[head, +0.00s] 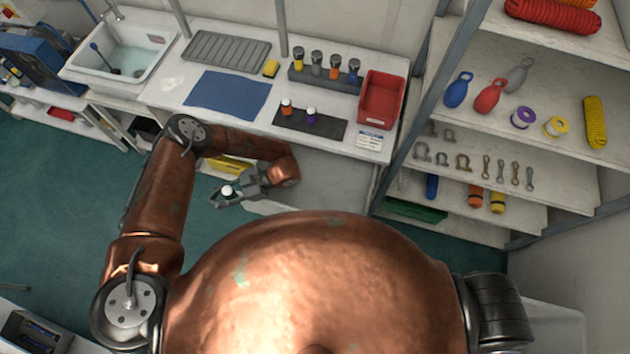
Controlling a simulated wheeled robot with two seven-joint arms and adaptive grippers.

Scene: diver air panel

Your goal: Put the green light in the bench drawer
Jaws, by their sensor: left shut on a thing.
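My left gripper (226,196) is shut on a small light with a white top (227,190). I take it for the green light; its body is mostly hidden between the fingers. The gripper holds it in front of the bench, below the level of the bench top. The bench (222,117) has a pale top. Under its front edge, an opening with yellow items (232,166) shows behind my left arm; I cannot tell whether this is the drawer. My right gripper is not in view.
An orange light (286,107) and a purple light (311,115) stand on a dark mat. Several lights stand in a rack behind. A red bin (382,100) is at the bench's right end. A loaded shelf unit (510,95) stands at right. Green floor is clear at left.

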